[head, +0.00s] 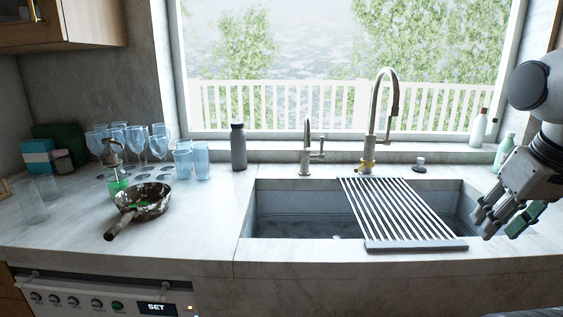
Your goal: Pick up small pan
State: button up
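The small pan (148,201) is dark with pale, worn-looking patches. It stands on the left part of the counter, its handle (121,224) pointing toward the front left. My gripper (484,219) is at the far right, by the right end of the sink and far from the pan. Its fingers look apart, with nothing visible between them.
A green soap dispenser (117,178) stands close behind the pan. Several glasses (158,147) and a grey bottle (238,147) stand farther back. The sink (300,212), with a drying rack (400,212) across it, lies between pan and gripper. A green patterned item (526,219) is near my gripper.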

aim_at(148, 201)
jog(key=u, duration=1.35)
jog(key=z, duration=1.6)
jog(key=u, duration=1.6)
